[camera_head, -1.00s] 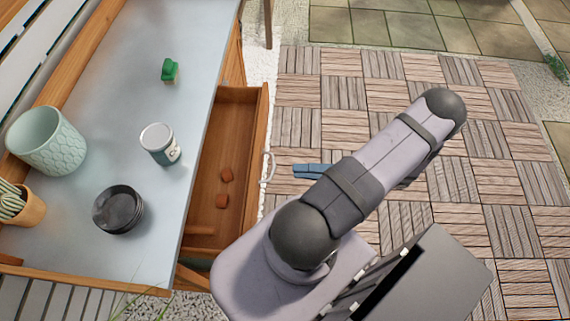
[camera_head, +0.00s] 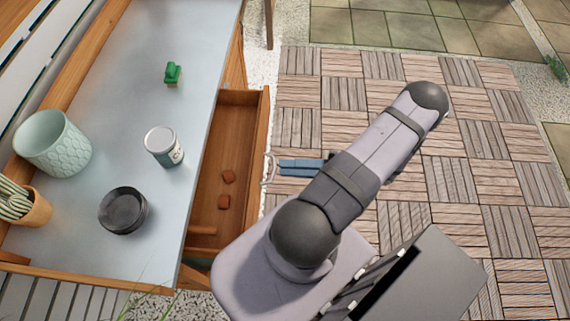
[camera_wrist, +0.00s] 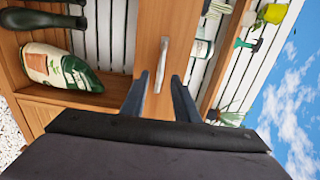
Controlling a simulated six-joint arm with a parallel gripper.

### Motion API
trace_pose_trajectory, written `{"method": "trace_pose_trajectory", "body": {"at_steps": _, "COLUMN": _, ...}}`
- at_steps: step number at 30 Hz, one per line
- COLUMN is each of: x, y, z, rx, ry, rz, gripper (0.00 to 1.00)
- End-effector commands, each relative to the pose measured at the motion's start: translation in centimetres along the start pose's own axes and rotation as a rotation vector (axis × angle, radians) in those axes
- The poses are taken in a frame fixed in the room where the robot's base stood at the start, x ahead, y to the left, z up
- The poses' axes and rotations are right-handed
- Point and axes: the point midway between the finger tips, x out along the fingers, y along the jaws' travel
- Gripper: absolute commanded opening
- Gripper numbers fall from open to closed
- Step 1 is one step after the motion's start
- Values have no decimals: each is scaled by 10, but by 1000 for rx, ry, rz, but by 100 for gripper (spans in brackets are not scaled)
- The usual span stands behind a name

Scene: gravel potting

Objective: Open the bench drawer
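The bench drawer (camera_head: 240,125) stands pulled well out from the right side of the bench, its inside showing. Its pale metal handle (camera_head: 269,168) is on the drawer's outer front. My gripper (camera_head: 281,166) is just right of the handle in the head view, partly hidden behind my arm. In the wrist view the handle (camera_wrist: 163,60) stands on the wooden drawer front (camera_wrist: 180,30), ahead of and between the fingertips. My gripper (camera_wrist: 160,85) is open there, its two dark fingers apart with nothing gripped. I cannot tell whether they touch the handle.
Two small reddish pieces (camera_head: 226,187) lie in the drawer. The grey bench top (camera_head: 175,215) holds a pale green pot (camera_head: 53,143), a jar (camera_head: 163,147), dark saucers (camera_head: 123,210) and a green-topped item (camera_head: 173,74). Clear tiled paving (camera_head: 400,75) lies to the right.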

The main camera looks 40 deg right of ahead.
Motion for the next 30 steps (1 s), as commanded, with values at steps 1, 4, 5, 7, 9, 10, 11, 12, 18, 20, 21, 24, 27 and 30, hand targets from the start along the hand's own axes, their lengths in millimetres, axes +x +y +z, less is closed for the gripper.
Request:
{"method": "trace_pose_trajectory", "body": {"at_steps": 1, "x": 6, "y": -1, "z": 1, "rx": 1, "ry": -3, "rz": -1, "gripper": 28}}
{"method": "trace_pose_trajectory", "body": {"at_steps": 4, "x": 13, "y": -1, "z": 0, "rx": 1, "ry": -1, "rz": 0, "gripper": 28}}
{"method": "trace_pose_trajectory", "body": {"at_steps": 5, "x": 14, "y": -1, "z": 0, "rx": 1, "ry": -1, "rz": 0, "gripper": 28}}
{"method": "trace_pose_trajectory", "body": {"at_steps": 7, "x": 16, "y": 0, "z": 0, "rx": 0, "ry": -1, "rz": 0, "gripper": 28}}
{"method": "trace_pose_trajectory", "body": {"at_steps": 9, "x": 18, "y": 0, "z": 0, "rx": 0, "ry": -1, "rz": 0, "gripper": 28}}
{"method": "trace_pose_trajectory", "body": {"at_steps": 10, "x": 18, "y": 0, "z": 0, "rx": 0, "ry": 0, "rz": 0, "gripper": 28}}
{"method": "trace_pose_trajectory", "body": {"at_steps": 11, "x": 18, "y": 0, "z": 0, "rx": 0, "ry": 0, "rz": 0, "gripper": 28}}
{"method": "trace_pose_trajectory", "body": {"at_steps": 12, "x": 18, "y": 1, "z": 0, "rx": 0, "ry": 0, "rz": 1, "gripper": 28}}
{"method": "trace_pose_trajectory", "body": {"at_steps": 18, "x": 17, "y": 1, "z": 0, "rx": 0, "ry": 0, "rz": 1, "gripper": 6}}
{"method": "trace_pose_trajectory", "body": {"at_steps": 20, "x": 17, "y": 0, "z": 0, "rx": 0, "ry": 0, "rz": 1, "gripper": 0}}
{"method": "trace_pose_trajectory", "body": {"at_steps": 21, "x": 17, "y": 0, "z": 0, "rx": 0, "ry": 0, "rz": 1, "gripper": 0}}
{"method": "trace_pose_trajectory", "body": {"at_steps": 24, "x": 17, "y": 1, "z": 0, "rx": 0, "ry": 0, "rz": 1, "gripper": 0}}
{"method": "trace_pose_trajectory", "body": {"at_steps": 27, "x": 11, "y": 2, "z": -1, "rx": -2, "ry": 3, "rz": 2, "gripper": 0}}
{"method": "trace_pose_trajectory", "body": {"at_steps": 30, "x": -4, "y": 5, "z": -2, "rx": -6, "ry": 6, "rz": 2, "gripper": 0}}
